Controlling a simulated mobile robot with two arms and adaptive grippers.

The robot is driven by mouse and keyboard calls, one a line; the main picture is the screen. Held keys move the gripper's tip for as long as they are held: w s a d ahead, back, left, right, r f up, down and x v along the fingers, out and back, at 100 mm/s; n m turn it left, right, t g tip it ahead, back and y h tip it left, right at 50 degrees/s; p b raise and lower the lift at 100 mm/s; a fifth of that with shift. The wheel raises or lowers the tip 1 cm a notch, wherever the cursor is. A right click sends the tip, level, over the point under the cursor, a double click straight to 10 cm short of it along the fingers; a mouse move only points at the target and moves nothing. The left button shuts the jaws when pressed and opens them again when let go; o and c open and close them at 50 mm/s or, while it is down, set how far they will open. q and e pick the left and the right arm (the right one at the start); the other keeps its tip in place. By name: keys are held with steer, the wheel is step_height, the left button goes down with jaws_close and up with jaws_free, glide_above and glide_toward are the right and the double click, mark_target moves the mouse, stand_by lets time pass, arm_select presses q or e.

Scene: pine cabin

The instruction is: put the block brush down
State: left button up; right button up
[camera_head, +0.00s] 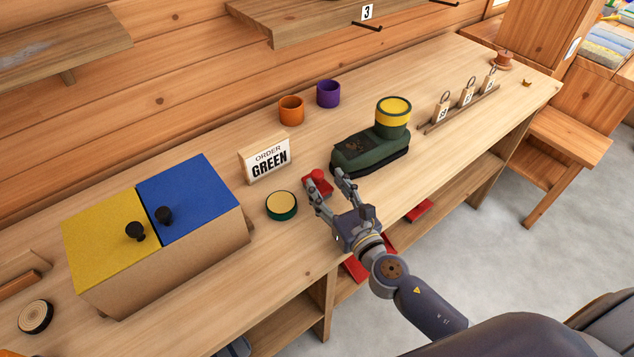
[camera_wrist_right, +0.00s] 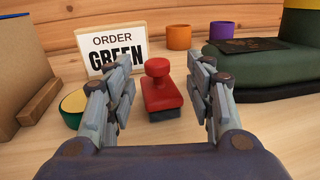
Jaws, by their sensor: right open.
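The block brush (camera_head: 318,181) is red with a round knob on top and a dark underside. It stands upright on the wooden workbench (camera_head: 300,232), left of the green boot. In the right wrist view the brush (camera_wrist_right: 160,90) stands between and just beyond my open fingers, with a gap on each side. My right gripper (camera_head: 327,179) is open and empty, low over the bench at the brush. It also shows in the right wrist view (camera_wrist_right: 161,88). My left gripper is not in view.
A green boot (camera_head: 354,152) with a yellow top stands right of the brush. A round green tin (camera_head: 282,205), an ORDER GREEN sign (camera_head: 266,158) and a box with yellow and blue lids (camera_head: 188,262) stand left. Orange (camera_head: 291,111) and purple (camera_head: 328,94) cups stand behind.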

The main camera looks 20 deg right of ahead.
mark_target(321, 178)
steer(key=w, duration=0.1)
steer(key=w+a, duration=0.1)
steer(key=w, duration=0.1)
steer(key=shift+w+r+p, duration=0.1)
steer(key=shift+w+p, duration=0.2)
steer(key=shift+p, duration=0.1)
steer(key=shift+w, duration=0.55)
steer(key=shift+s, duration=0.1)
steer(key=shift+c, duration=1.3)
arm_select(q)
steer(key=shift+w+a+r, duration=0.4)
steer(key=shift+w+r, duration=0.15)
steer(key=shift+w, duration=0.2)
arm_select(e)
jaws_close()
